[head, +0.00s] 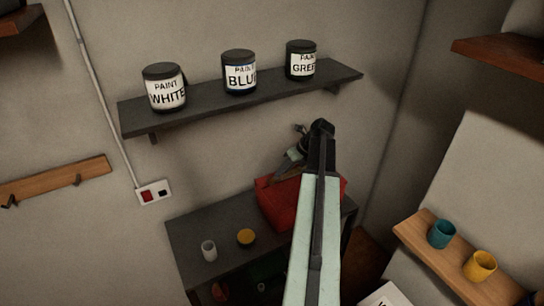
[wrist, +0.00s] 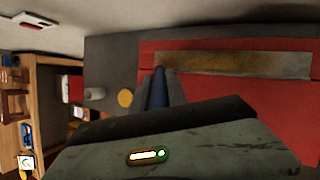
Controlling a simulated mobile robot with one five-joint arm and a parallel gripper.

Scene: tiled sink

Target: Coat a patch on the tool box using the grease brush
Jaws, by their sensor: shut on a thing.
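The red tool box (head: 280,205) stands on a dark bench, partly hidden behind my arm in the head view. In the wrist view the red tool box (wrist: 215,88) fills the right side, with a long brownish, worn-looking patch (wrist: 235,65) on its face. My gripper (head: 298,146) is above the tool box in the head view. In the wrist view my gripper (wrist: 160,85) is shut on a slim dark-blue thing, which I take as the grease brush (wrist: 158,92). Its bristles are not clearly seen, and I cannot tell whether it touches the box.
A white cup (head: 209,250) and a round yellow thing (head: 246,237) stand on the dark bench (head: 190,230) left of the tool box. A shelf (head: 210,112) with three paint cans hangs above. Teal (head: 442,234) and yellow (head: 480,266) cups stand on a wooden shelf at right.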

